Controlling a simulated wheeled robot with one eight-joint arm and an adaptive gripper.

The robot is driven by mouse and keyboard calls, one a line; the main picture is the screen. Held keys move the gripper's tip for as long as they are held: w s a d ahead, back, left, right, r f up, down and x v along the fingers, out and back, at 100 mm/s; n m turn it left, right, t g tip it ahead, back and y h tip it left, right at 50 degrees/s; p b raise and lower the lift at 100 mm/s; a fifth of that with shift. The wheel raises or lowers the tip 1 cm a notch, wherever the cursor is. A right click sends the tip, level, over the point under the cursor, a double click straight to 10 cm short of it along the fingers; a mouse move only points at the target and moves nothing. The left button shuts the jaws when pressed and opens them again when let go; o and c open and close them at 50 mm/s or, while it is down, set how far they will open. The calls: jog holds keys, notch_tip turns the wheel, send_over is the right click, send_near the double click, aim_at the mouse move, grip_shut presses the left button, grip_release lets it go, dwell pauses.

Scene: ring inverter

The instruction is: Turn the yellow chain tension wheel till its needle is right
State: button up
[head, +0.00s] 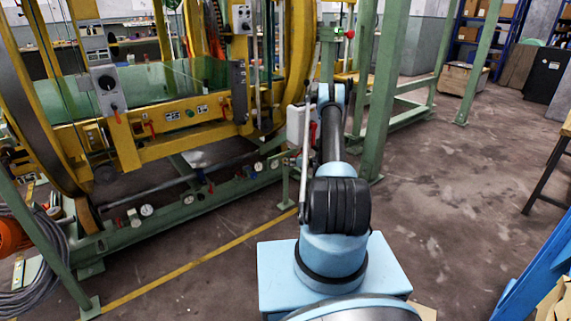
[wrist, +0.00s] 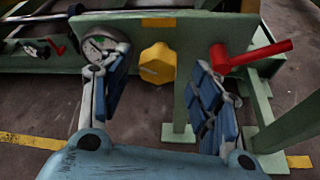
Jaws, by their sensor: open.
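The yellow wheel (wrist: 157,62) is a small lobed knob on a green upright plate (wrist: 180,30) in the wrist view. A round gauge (wrist: 98,46) with a pale face and some green is to its left, partly covered by my left finger. I cannot read its needle. My gripper (wrist: 160,78) is open, with one blue-padded finger on each side of the wheel in the picture. A gap shows between the wheel and each finger. I cannot tell how far in front of the wheel the fingertips are. I cannot make out the wheel in the head view.
A red lever (wrist: 250,54) sticks out right of the wheel, close to my right finger. A green post (wrist: 178,110) stands below the plate. The big yellow ring machine (head: 150,110) fills the left of the head view. Open floor (head: 450,200) lies to the right.

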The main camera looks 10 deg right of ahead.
jog(key=shift+x, duration=1.35)
jog(key=shift+a, duration=0.1)
jog(key=c, duration=1)
jog(key=shift+c, duration=0.2)
jog(key=shift+d+f+m+g+y, duration=0.1)
jog(key=shift+d+m+g+y, duration=0.1)
jog(key=shift+m+y, duration=0.65)
jog(key=shift+d+m+g+y, duration=0.15)
jog(key=shift+m+y, duration=0.3)
jog(key=shift+m, duration=0.8)
jog(key=shift+a, duration=0.1)
